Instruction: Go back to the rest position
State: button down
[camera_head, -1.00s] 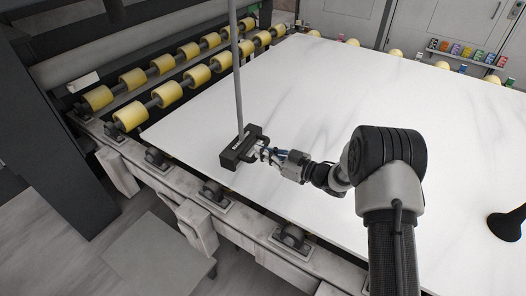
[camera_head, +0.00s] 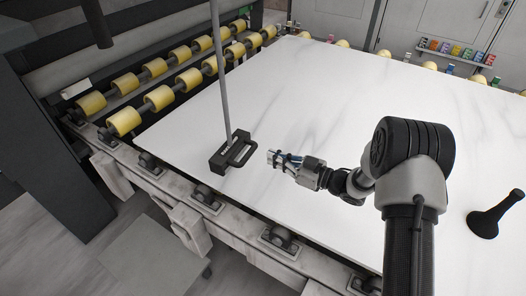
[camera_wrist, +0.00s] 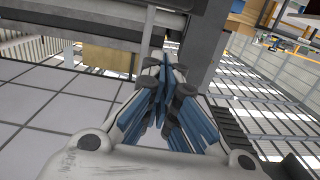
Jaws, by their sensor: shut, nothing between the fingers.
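My gripper (camera_head: 272,157) is over the white stone slab (camera_head: 310,90) in the head view, to the right of a black handled tool. Its fingers are shut and hold nothing. The black tool (camera_head: 218,162) has a block-like body with a handle loop and hangs at the end of a grey rod (camera_head: 220,90), near the slab's left edge. A clear gap shows between my gripper and the handle. In the wrist view my gripper's blue fingers (camera_wrist: 165,105) come together, with floor and structures behind them.
Yellow rollers (camera_head: 160,97) line the slab's far left side. A black cone-shaped object (camera_head: 487,222) is on the slab at the right. Small coloured items (camera_head: 455,50) sit on a shelf at the back. The slab's middle is clear.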

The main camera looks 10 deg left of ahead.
jog(key=shift+s+d, duration=0.25)
jog(key=shift+d, duration=0.3)
